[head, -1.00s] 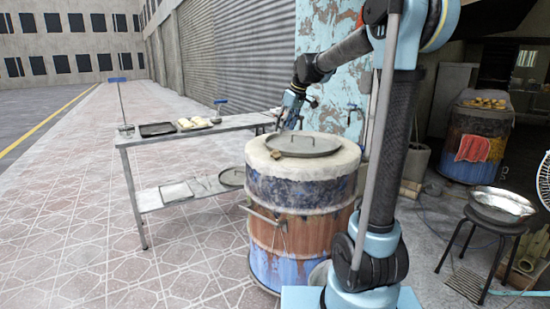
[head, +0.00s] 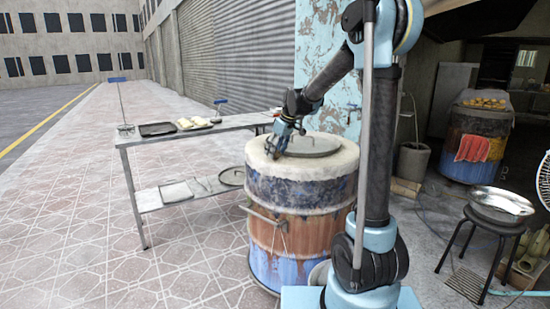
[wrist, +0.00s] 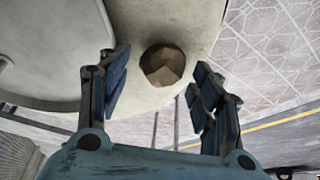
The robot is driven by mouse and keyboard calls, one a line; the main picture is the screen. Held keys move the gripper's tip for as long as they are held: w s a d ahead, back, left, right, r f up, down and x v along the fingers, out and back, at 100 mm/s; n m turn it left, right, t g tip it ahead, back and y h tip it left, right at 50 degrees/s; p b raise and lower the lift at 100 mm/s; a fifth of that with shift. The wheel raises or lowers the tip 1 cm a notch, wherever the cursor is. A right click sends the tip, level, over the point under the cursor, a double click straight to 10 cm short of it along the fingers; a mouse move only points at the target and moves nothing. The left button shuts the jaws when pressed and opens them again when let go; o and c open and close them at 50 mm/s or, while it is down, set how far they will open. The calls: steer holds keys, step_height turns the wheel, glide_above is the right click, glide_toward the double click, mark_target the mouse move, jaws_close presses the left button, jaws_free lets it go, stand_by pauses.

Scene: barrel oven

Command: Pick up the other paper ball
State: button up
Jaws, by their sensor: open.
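A brown, faceted paper ball (wrist: 163,65) lies on the pale top of the barrel oven, beside the round lid, in the wrist view. My gripper (wrist: 158,82) is open, with its blue finger pads on either side of the ball and gaps left on both sides. In the head view my gripper (head: 274,152) points down at the near left part of the barrel top, and it hides the ball there. Whether the fingers are down at the ball's height is hard to tell.
The barrel oven (head: 300,205) has a grey metal lid (head: 314,146) with a raised handle. A metal table (head: 185,135) with a dark tray (head: 158,129) and pale food stands behind it to the left. A stool with a metal bowl (head: 500,200) is at the right.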

steer(key=shift+a+f, duration=0.1)
steer(key=shift+f, duration=0.2)
steer(key=shift+c, duration=0.4)
steer(key=c, duration=0.5)
steer(key=shift+c, duration=0.2)
steer(key=shift+r, duration=0.1)
